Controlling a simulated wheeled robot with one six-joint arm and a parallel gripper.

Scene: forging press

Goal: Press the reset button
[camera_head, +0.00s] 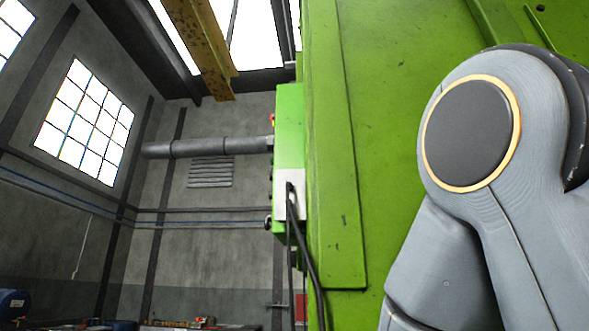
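No reset button can be made out clearly. A green box (290,130) is fixed to the side of the large green press (395,120), and I see it nearly edge-on. A small red part (272,119) sticks out at its left edge, with small dark knobs below it. The face that these parts sit on is turned away, so it is mostly hidden. My grey arm fills the right side, in front of the press. My gripper is out of the picture.
Black cables (306,250) hang from a pale plate (290,196) on the box. A yellow beam (205,50) is overhead. A wide pipe (205,147) runs along the back wall. Blue equipment (12,304) and clutter stand low at the left.

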